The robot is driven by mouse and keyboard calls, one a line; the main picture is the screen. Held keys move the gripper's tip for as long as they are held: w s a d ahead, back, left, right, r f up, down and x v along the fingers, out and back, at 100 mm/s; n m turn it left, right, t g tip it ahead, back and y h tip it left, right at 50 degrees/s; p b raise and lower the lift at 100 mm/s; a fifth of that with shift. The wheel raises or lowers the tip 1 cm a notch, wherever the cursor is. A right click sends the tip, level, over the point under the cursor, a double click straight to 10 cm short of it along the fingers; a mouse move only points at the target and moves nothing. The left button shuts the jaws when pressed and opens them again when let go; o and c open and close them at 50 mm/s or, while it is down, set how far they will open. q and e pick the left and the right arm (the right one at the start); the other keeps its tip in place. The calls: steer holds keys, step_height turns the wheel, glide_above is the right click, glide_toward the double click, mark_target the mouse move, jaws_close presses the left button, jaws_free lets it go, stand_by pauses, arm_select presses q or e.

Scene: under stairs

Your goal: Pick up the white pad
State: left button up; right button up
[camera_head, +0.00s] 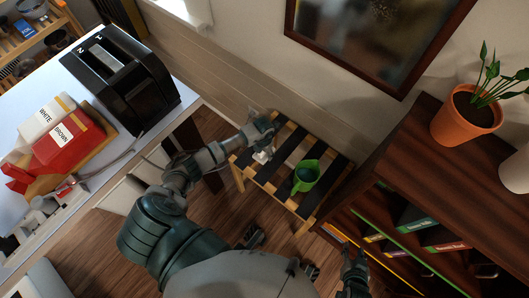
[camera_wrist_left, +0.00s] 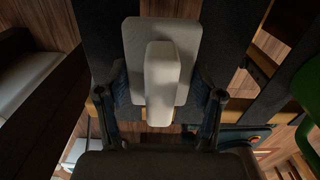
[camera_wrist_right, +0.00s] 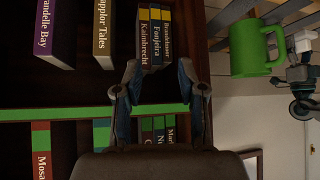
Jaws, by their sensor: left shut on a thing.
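The white pad (camera_wrist_left: 133,38) is a flat, rounded light-grey plate with a raised white block (camera_wrist_left: 162,75) along its middle. It shows small and pale in the head view (camera_head: 262,156), over the left part of the slatted bench. Whether the pad touches the slats is unclear. My right gripper (camera_wrist_right: 160,95) is open and empty in front of the bookshelf; it shows at the bottom of the head view (camera_head: 355,272).
A green mug (camera_head: 307,175) stands on the bench (camera_head: 325,151), right of the pad. The dark bookshelf (camera_head: 425,135) with a potted plant (camera_head: 465,115) is at right. A white table (camera_head: 88,82) at left holds a black toaster (camera_head: 125,78) and red and white containers.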

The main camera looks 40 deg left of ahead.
arm_select(q)
steer(key=r+p, duration=0.1)
steer(key=r, duration=0.2)
steer(key=shift+a, duration=0.2)
steer(key=s+d, duration=0.1)
steer(key=d, duration=0.1)
steer(key=s+d+r+p, duration=0.1)
steer(key=s+d, duration=0.1)
steer(key=s+d+p, duration=0.1)
steer(key=d, duration=0.1)
steer(key=shift+s+r, duration=0.15)
steer(key=shift+s, duration=0.2)
steer(key=shift+s+d+r, duration=0.1)
steer(key=shift+s+d, duration=0.65)
steer(key=shift+d, duration=0.15)
steer(key=s+d, duration=0.1)
steer(key=s+d+p, duration=0.1)
steer(key=s+d, duration=0.1)
steer(key=shift+s+d+r, duration=0.1)
steer(key=shift+s+d, duration=0.1)
steer(key=shift+d, duration=0.05)
steer(key=shift+s+d, duration=0.5)
steer(key=shift+d, duration=0.05)
arm_select(e)
steer(key=s+d+f+g+h, duration=0.1)
steer(key=s+d+f+g, duration=0.2)
steer(key=s, duration=0.7)
steer(key=shift+d+f+g+h, duration=0.15)
steer(key=shift+f+g+h, duration=0.15)
steer(key=shift+f+g, duration=1.1)
